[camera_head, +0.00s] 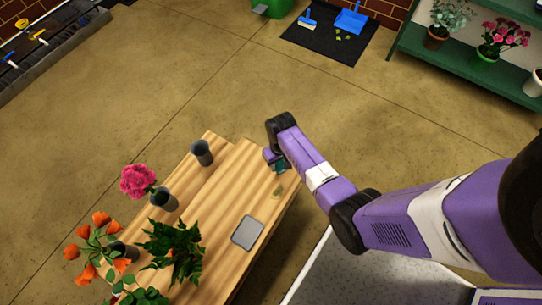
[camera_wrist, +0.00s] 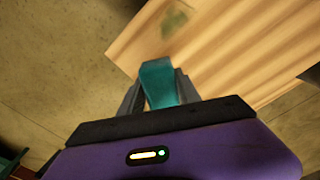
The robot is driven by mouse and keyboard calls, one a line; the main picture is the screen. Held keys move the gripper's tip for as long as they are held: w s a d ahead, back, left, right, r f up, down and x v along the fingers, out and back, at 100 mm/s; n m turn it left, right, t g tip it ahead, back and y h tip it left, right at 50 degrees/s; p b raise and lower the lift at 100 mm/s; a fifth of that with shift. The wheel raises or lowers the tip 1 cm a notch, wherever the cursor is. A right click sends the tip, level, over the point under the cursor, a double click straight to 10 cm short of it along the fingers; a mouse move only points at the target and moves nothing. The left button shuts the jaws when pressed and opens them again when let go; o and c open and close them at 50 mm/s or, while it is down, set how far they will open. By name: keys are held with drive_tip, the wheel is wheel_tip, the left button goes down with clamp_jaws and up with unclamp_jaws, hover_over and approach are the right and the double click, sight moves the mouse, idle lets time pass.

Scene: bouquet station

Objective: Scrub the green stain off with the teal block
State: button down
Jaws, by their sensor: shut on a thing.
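The teal block (camera_wrist: 160,82) is between the two dark fingers of my gripper (camera_wrist: 158,92), which is shut on it. In the head view my gripper (camera_head: 274,157) is at the far right edge of the wooden table (camera_head: 222,205), with a bit of the teal block (camera_head: 279,169) showing below it. The green stain (camera_head: 278,191) is a small dull patch on the tabletop, just nearer than the block. In the wrist view the stain (camera_wrist: 176,20) lies beyond the block, apart from it. I cannot tell whether the block touches the table.
A grey flat pad (camera_head: 247,232) lies on the table. An empty dark vase (camera_head: 202,152) stands at the far end. A vase with a pink flower (camera_head: 138,181), orange flowers (camera_head: 101,218) and green fern leaves (camera_head: 174,248) fill the left side.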

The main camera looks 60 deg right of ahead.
drive_tip(key=shift+r+p, duration=1.25)
drive_tip(key=shift+r, duration=0.4)
